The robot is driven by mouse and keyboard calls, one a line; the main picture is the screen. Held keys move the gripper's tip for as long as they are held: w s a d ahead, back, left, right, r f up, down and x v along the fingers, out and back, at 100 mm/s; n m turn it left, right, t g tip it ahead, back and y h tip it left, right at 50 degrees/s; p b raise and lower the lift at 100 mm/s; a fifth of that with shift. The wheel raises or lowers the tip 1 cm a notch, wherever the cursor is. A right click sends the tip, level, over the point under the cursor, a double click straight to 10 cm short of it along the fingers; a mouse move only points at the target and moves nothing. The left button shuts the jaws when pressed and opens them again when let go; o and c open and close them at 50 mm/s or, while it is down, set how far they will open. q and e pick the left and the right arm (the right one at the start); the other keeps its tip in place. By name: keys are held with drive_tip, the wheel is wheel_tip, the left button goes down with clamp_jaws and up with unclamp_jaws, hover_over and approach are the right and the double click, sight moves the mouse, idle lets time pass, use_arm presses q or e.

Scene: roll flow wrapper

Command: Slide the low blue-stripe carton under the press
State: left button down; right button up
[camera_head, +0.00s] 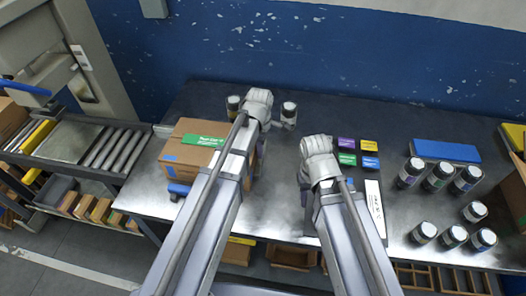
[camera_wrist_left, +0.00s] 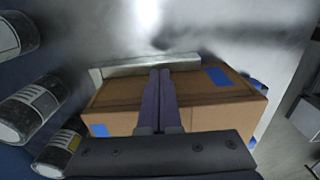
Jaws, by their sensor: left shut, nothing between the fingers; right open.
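A brown carton (camera_head: 190,157) with blue patches and a green label on top stands on the dark table, left of my left arm, which hides its right part. The left wrist view shows a brown carton (camera_wrist_left: 205,110) with blue patches, directly beyond the fingers. My left gripper (camera_wrist_left: 162,90) is shut with nothing between its fingers; whether they touch the carton I cannot tell. In the head view my left gripper (camera_head: 258,98) is at the carton's upper right. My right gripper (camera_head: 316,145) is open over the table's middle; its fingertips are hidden. A machine frame (camera_head: 60,60) stands at far left, possibly the press.
A roller conveyor (camera_head: 115,150) adjoins the table's left end. Jars (camera_head: 289,110) flank my left gripper, and several more stand at right near a blue block (camera_head: 445,151). Coloured cards (camera_head: 346,159) and a white strip (camera_head: 375,205) lie beside my right arm.

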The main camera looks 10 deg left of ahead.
use_arm(q)
drive_tip(key=shift+a, duration=0.1)
drive_tip(key=a, duration=6.6)
drive_tip(key=shift+w, duration=0.15)
drive_tip(key=shift+a+r, duration=0.15)
drive_tip(key=shift+a, duration=0.25)
use_arm(e)
drive_tip(key=shift+d, duration=0.2)
use_arm(q)
drive_tip(key=shift+s+d, duration=0.2)
drive_tip(key=shift+d, duration=0.2)
drive_tip(key=d, duration=0.4)
drive_tip(key=shift+s+d, duration=0.1)
use_arm(e)
drive_tip(key=shift+w+r, duration=0.25)
drive_tip(key=shift+w, duration=0.1)
use_arm(q)
wheel_tip(320, 180, up, 10)
drive_tip(key=p, duration=1)
use_arm(e)
wheel_tip(320, 180, up, 10)
drive_tip(key=shift+d, duration=0.15)
